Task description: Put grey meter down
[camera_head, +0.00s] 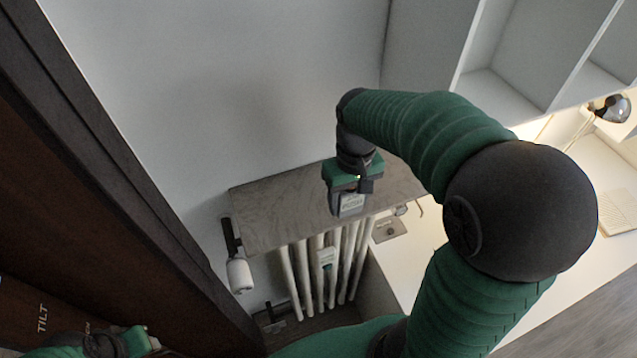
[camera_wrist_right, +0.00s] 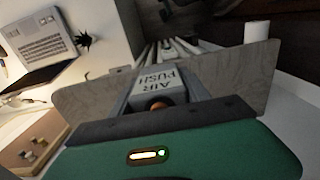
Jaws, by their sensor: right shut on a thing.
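The grey meter (camera_head: 352,201) is a small box with dark lettering, held by my right gripper (camera_head: 347,207) over the grey wooden shelf board (camera_head: 275,208). The board (camera_wrist_right: 92,98) extends beyond both sides of the fingers there. I cannot tell whether the meter touches the board. Part of my left gripper (camera_head: 145,342) shows at the lower left of the head view; its jaws are unclear.
A white radiator (camera_head: 302,275) stands under the board. A white roll-shaped thing (camera_head: 239,275) hangs left of it. The white desk (camera_head: 425,238) with a lamp (camera_head: 612,108) lies to the right. A laptop (camera_wrist_right: 42,45) shows in the wrist view. Much of the board is bare.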

